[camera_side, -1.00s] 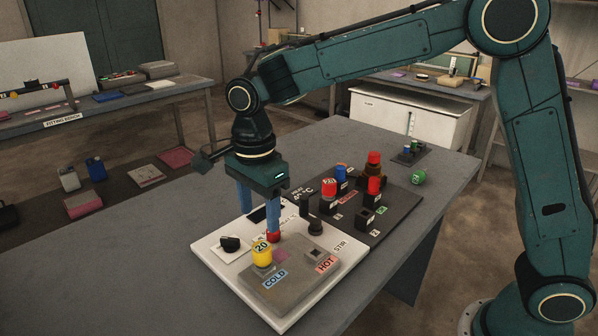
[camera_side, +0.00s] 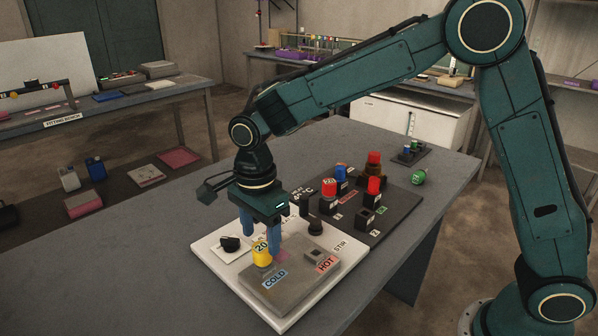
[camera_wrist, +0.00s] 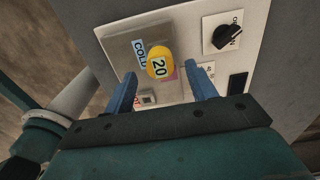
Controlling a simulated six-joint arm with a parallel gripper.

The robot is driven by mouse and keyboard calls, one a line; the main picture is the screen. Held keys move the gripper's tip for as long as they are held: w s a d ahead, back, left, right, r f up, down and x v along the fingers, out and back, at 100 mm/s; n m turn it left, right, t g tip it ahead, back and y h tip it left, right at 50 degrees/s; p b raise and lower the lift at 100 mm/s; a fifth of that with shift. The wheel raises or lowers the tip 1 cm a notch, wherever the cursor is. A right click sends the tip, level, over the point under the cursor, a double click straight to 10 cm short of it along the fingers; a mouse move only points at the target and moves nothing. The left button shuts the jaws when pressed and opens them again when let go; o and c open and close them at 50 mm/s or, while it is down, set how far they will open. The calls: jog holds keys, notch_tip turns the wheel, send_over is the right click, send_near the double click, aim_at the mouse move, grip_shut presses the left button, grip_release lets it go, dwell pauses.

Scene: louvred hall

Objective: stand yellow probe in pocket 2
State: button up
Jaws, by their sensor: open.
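The yellow probe (camera_side: 262,255), marked 20, stands upright on the grey plate by the COLD label. It also shows in the wrist view (camera_wrist: 159,60), between the lines of my two blue fingers and a little beyond their tips. My gripper (camera_side: 260,241) is open and empty, pointing down close to the probe; contact cannot be told. The fingers also show in the wrist view (camera_wrist: 161,76). The dark board (camera_side: 388,224) behind holds several black pockets. One pocket (camera_side: 366,218) at its near right looks empty; its small label is hard to read.
Red-topped probes (camera_side: 329,186) and a blue one (camera_side: 341,172) stand in the dark board's holders. A black knob (camera_side: 230,244) sits on the white base left of the probe. A green cylinder (camera_side: 418,177) lies beyond the board. The table's left front is clear.

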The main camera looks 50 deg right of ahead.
aim_at(262, 247)
jog(key=shift+f, duration=2.45)
jog(key=shift+c, duration=0.3)
grip_shut()
